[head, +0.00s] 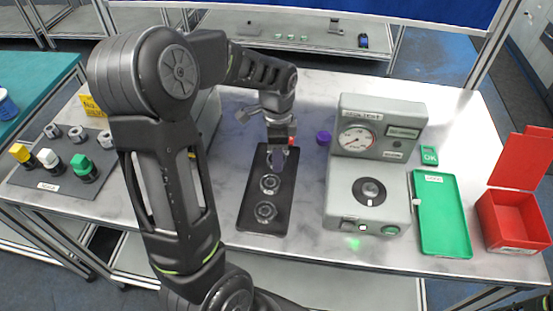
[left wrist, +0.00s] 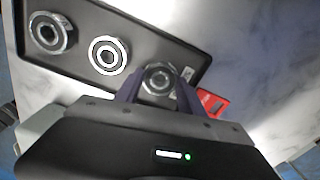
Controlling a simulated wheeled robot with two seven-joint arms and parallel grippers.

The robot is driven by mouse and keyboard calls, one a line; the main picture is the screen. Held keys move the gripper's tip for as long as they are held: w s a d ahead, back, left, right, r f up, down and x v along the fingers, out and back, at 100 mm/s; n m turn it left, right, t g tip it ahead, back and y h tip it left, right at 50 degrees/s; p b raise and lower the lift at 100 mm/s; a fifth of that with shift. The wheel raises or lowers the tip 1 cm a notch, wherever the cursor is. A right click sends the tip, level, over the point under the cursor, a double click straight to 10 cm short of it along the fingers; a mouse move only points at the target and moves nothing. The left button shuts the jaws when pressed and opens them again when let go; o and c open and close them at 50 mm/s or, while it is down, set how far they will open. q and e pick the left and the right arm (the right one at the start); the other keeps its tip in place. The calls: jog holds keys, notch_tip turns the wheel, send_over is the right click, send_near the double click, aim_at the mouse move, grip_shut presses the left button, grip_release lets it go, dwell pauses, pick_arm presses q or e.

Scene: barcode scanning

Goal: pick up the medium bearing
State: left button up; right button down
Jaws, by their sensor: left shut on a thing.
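A black tray (head: 252,205) on the table holds metal ring bearings. In the head view, one bearing (head: 270,184) lies in its middle and another bearing (head: 265,212) near its front end. My left gripper (head: 280,158) points down over the tray's far end. The left wrist view shows a third bearing (left wrist: 160,76) between its two fingers, which are shut on it. The middle bearing (left wrist: 108,55) and the front bearing (left wrist: 50,32) lie beside it in a row. I cannot tell from size which is the medium one, nor whether the gripped bearing is clear of the tray. My right gripper is not in view.
A grey test box (head: 372,165) with a gauge stands right of the tray. Beyond it are a green tray (head: 441,215) and an open red bin (head: 512,222). A dark mat (head: 62,178) with several parts lies left.

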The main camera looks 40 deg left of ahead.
pick_arm(q)
grip_shut()
notch_tip(320, 180, up, 10)
jog(key=b, duration=0.1)
dwell(0.5)
dwell(0.7)
